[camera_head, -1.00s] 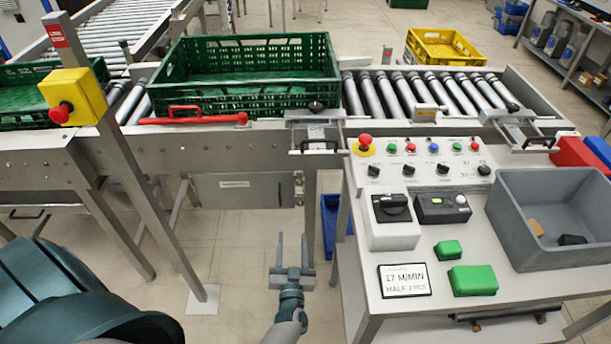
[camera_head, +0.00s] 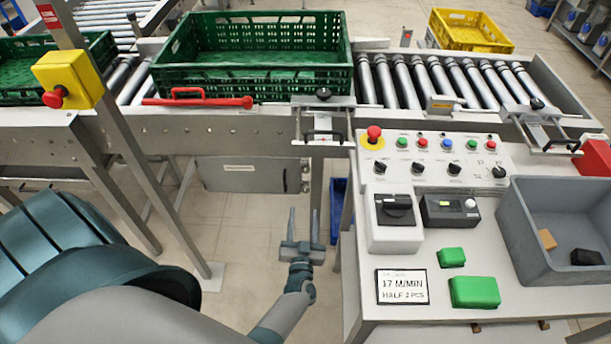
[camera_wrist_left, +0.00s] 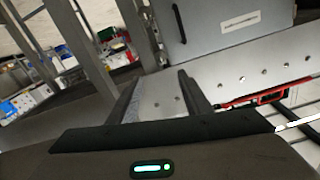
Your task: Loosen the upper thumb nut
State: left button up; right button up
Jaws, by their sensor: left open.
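Two black round knobs that look like thumb nuts show in the head view. One knob (camera_head: 323,93) is on the metal bracket at the front of the green crate, the other knob (camera_head: 537,103) on the bracket at the right end of the rollers. I cannot tell which is the upper one. My left gripper (camera_head: 302,212) is open and empty, below and in front of the conveyor's front rail, left of the control table and well apart from both knobs. The left wrist view shows its two fingers (camera_wrist_left: 158,92) spread with nothing between them. My right gripper is not in view.
A green crate (camera_head: 255,87) stands on the conveyor, with a red-handled bar (camera_head: 200,101) along its front. The control table (camera_head: 455,268) with a grey bin (camera_head: 515,225) is right of the gripper. A post with a yellow stop box (camera_head: 68,78) stands left. Open floor lies below the gripper.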

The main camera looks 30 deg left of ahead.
pick_arm(q)
jog(key=b, duration=0.6)
send_near(305, 171)
jog(key=x, duration=0.5)
jog(key=shift+w+f, duration=0.1)
jog(key=shift+w, duration=0.15)
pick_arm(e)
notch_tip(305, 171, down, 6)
pick_arm(q)
jog(key=shift+b+x, duration=0.35)
jog(key=shift+x, duration=0.9)
jog(key=shift+s, duration=0.1)
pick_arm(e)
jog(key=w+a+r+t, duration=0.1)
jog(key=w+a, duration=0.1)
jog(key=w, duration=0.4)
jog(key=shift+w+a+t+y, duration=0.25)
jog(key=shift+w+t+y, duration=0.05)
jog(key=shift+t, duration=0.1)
pick_arm(q)
jog(key=c, duration=1.1)
jog(key=shift+o, duration=0.2)
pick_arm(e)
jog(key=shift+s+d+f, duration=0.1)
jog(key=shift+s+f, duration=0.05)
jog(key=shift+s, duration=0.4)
